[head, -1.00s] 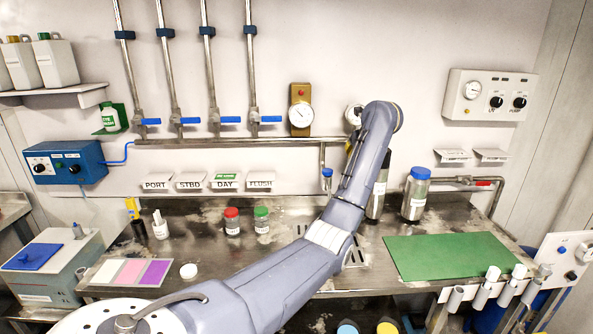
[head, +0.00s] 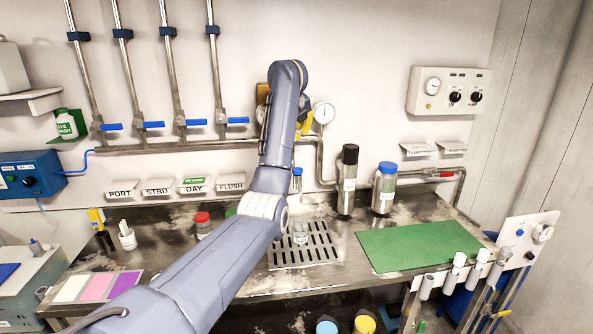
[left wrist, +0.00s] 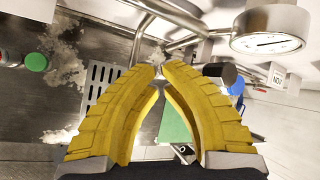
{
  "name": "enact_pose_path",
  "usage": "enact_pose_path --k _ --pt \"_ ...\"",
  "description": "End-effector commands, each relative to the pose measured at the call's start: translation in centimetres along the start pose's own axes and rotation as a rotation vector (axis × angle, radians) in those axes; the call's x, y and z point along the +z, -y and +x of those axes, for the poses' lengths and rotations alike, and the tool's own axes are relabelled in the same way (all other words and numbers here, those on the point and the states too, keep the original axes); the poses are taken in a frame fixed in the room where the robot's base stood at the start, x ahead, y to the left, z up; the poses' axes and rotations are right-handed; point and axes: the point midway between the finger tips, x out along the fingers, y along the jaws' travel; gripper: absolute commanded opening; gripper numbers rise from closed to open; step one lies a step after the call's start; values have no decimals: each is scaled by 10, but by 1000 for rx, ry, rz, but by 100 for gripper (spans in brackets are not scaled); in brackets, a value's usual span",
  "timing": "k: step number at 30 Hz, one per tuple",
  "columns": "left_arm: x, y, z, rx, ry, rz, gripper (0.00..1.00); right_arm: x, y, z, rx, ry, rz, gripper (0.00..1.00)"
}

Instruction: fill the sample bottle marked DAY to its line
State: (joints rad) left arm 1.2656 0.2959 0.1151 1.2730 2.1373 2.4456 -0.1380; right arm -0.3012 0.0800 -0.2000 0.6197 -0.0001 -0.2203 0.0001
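A clear bottle (head: 301,233) with a pale label stands on the drain grate (head: 325,252); its lettering is too small to read, and I cannot tell its water level. A red-capped bottle (head: 203,222) stands left of my arm, which mostly hides a green-capped one (head: 231,212); its green cap (left wrist: 36,62) shows in the left wrist view. A DAY plate (head: 194,187) is on the wall. My left gripper (head: 302,126) is beside a round gauge (head: 323,113), above the grate. Its yellow fingertips (left wrist: 159,68) come together with nothing visible between them. My right gripper is out of view.
Blue-handled valves (head: 195,122) line the wall pipes at left. A black-topped cylinder (head: 347,180) and a blue-capped jar (head: 384,190) stand right of the grate. The green mat (head: 420,246) is clear. Several grey tubes (head: 455,273) line the front right edge.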

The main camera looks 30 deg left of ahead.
Motion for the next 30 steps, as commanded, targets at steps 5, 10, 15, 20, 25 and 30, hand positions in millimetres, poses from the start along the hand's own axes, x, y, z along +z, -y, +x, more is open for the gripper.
enact_pose_path --k 5,10,15,20,25,30 --pt "-4 -4 7 2 -1 1 0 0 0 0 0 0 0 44" --pt "-11 -12 21 3 0 1 0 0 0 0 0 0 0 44" --pt "-20 -20 37 3 0 1 0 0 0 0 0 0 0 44" --pt "-27 -28 50 2 1 0 0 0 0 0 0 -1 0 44" --pt "-33 -33 61 0 0 0 0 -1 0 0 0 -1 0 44" --pt "-36 -36 67 0 0 0 0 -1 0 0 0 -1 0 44"
